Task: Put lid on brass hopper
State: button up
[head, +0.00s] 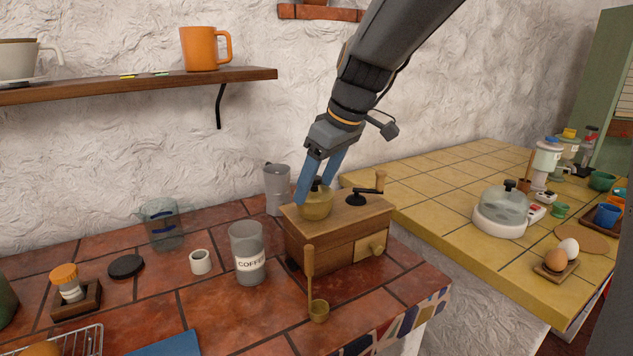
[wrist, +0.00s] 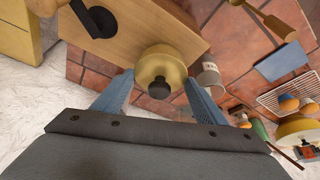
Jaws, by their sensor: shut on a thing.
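The brass hopper (head: 316,208) stands on the left part of the top of a wooden coffee grinder (head: 335,240). The brass lid (wrist: 160,64) with its dark knob (wrist: 159,89) is at the hopper's mouth, between my fingers. In the head view the knob (head: 316,184) shows just above the hopper. My gripper (head: 318,182) reaches down from above, its blue fingers shut on the lid. The fingers hide part of the rim, so I cannot tell whether the lid rests fully on the hopper.
The grinder's crank (head: 365,195) stands right of the hopper. A wooden scoop (head: 311,280) is in front. A coffee canister (head: 247,255) and a grey tumbler (head: 277,190) stand close on the left and behind. A shelf (head: 150,82) juts from the wall at upper left.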

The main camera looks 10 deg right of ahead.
jog(key=o, duration=1.5)
jog(key=shift+c, duration=0.2)
jog(key=shift+r, duration=0.15)
jog(key=shift+r+p, duration=2.55)
jog(key=shift+r, duration=0.85)
jog(key=s+d+f+m+g+h, duration=0.1)
jog(key=s+d+f+m, duration=0.3)
jog(key=s+f, duration=0.5)
jog(key=s+d+f+m+h, duration=0.2)
jog(key=s+d+f+m, duration=0.3)
jog(key=s+f, duration=0.5)
jog(key=shift+s+d+f+m+g, duration=0.3)
jog(key=shift+d+f+g, duration=0.1)
jog(key=shift+d, duration=0.65)
